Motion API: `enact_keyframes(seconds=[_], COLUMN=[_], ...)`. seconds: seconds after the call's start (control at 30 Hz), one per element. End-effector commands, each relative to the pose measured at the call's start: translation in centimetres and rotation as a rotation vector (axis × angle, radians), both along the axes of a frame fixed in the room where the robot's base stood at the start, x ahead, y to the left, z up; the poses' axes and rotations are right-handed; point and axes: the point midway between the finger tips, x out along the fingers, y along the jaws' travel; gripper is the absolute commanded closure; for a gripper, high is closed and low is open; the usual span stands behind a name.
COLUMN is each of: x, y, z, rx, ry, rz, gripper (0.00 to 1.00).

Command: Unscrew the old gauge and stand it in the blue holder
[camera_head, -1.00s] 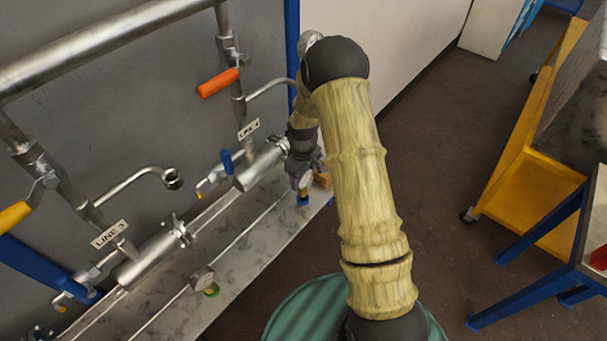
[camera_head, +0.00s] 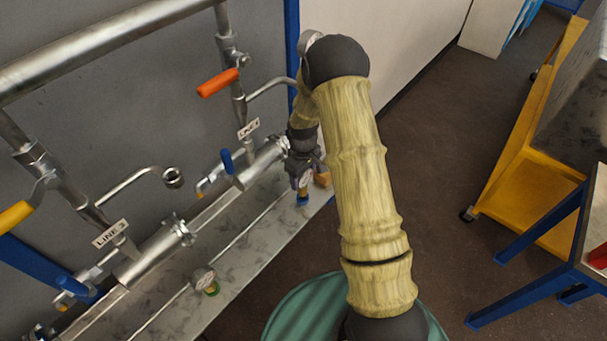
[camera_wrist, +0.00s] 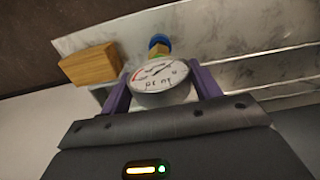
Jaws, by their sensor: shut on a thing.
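My gripper (camera_wrist: 163,88) is shut on a round gauge (camera_wrist: 159,78) with a white dial, held between its two purple fingers. In the head view the gauge (camera_head: 304,182) is small and partly covered by my gripper. Its brass stem points down toward the blue holder (camera_head: 302,200), which sits at the right end of the metal ledge. The blue holder also shows just beyond the stem in the wrist view (camera_wrist: 158,41). The stem meets the holder in the picture; I cannot tell how deep it sits.
A second gauge (camera_head: 203,278) stands in a green holder (camera_head: 212,289) nearer on the ledge (camera_head: 232,268). A wooden block (camera_wrist: 91,65) lies beside the blue holder. Pipes with an orange handle (camera_head: 218,82) and a blue handle (camera_head: 227,161) run along the wall.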

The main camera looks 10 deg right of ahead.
Motion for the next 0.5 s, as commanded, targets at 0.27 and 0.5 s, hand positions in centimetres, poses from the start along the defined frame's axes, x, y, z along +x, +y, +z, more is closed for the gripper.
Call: enact_keyframes(seconds=[0.27,0.5], x=[0.04,0.04], y=[0.00,0.00], z=[0.01,-0.54], rx=[0.000,0.000], ry=[-0.001,-0.001], rz=[0.000,0.000], gripper=[0.69,0.69])
